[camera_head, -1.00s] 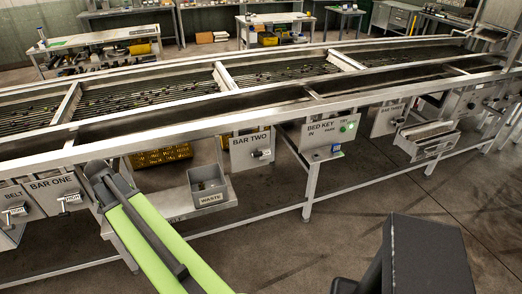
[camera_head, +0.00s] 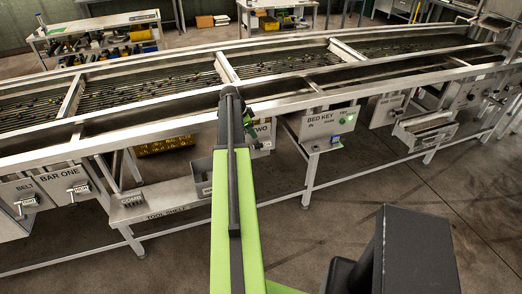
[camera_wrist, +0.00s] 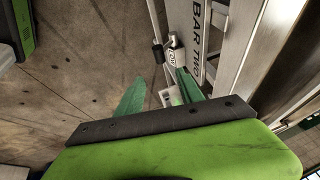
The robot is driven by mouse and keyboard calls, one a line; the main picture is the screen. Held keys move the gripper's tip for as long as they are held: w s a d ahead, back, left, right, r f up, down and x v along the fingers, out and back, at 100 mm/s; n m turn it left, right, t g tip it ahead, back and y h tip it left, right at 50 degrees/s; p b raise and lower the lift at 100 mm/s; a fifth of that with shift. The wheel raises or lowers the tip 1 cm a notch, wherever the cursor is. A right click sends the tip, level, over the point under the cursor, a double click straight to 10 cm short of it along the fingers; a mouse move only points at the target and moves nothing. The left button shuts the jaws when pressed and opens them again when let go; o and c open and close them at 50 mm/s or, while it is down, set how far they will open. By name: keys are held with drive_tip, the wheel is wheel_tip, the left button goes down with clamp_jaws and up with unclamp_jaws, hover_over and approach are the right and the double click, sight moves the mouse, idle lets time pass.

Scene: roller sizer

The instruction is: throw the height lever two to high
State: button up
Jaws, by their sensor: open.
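The BAR TWO panel (camera_wrist: 197,40) is a pale metal plate, seen sideways in the wrist view. Its lever has a dark knob (camera_wrist: 157,52) and a metal hub beside a small white tag (camera_wrist: 173,58); the tag's word is hard to read. My gripper (camera_wrist: 161,75) is open, its two green fingers pointing toward the lever. The knob appears just beyond the fingertips and not held; whether anything touches is unclear. In the head view the BAR TWO panel (camera_head: 263,132) is partly hidden behind my arm, and so is my gripper.
The long roller frame's front rail (camera_head: 150,137) runs above the panels. A grey waste bin (camera_head: 202,178) and the tool shelf (camera_head: 160,205) lie left of my arm. The BAR ONE panel (camera_head: 66,184) is farther left; the BED KEY panel (camera_head: 327,124) stands to the right.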

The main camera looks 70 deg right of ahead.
sight(260, 144)
drive_tip(key=b+x, duration=1.3)
drive_tip(key=x, duration=0.2)
drive_tip(key=shift+d+f, duration=0.1)
drive_tip(key=shift+f, duration=0.15)
drive_tip(key=shift+r, duration=0.15)
clamp_jaws()
drive_tip(key=shift+w, duration=0.1)
